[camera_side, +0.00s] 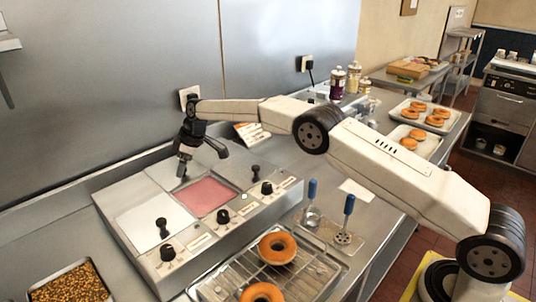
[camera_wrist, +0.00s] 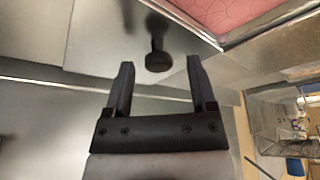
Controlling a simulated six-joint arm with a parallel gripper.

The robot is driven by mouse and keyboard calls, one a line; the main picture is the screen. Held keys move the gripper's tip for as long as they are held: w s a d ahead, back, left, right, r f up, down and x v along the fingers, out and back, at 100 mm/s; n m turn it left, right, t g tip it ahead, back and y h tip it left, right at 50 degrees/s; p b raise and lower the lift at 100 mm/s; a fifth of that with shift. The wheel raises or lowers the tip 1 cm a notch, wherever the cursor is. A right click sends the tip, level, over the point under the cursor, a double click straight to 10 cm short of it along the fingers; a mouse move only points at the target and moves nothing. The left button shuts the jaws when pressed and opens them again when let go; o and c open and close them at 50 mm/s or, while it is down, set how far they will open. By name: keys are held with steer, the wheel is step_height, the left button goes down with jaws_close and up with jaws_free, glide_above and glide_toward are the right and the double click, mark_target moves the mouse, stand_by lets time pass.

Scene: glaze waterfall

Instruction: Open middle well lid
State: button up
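The glaze unit (camera_side: 215,240) is a metal box with wells along its top. The middle well (camera_side: 206,197) is uncovered and shows pink glaze; its pink also shows at the top right of the wrist view (camera_wrist: 228,12). A grey metal lid (camera_side: 158,176) lies behind the pink well, with a dark knob (camera_wrist: 158,55) on it. My gripper (camera_side: 196,158) is over this lid. In the wrist view my gripper (camera_wrist: 160,65) is open, with the knob between or just beyond its fingertips. I see gaps on both sides of the knob.
Knobs stand on the left panel (camera_side: 162,228) and right panel (camera_side: 255,172). Dials line the unit's front. A rack with donuts (camera_side: 277,248), blue-handled tools (camera_side: 348,206) and a sprinkle tray (camera_side: 70,286) stand nearby. The wall rises close behind.

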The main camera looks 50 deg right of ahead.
steer(key=shift+d+r, duration=0.1)
steer(key=v, duration=0.7)
steer(key=shift+r, duration=0.25)
steer(key=shift+s, duration=0.1)
stand_by(0.4)
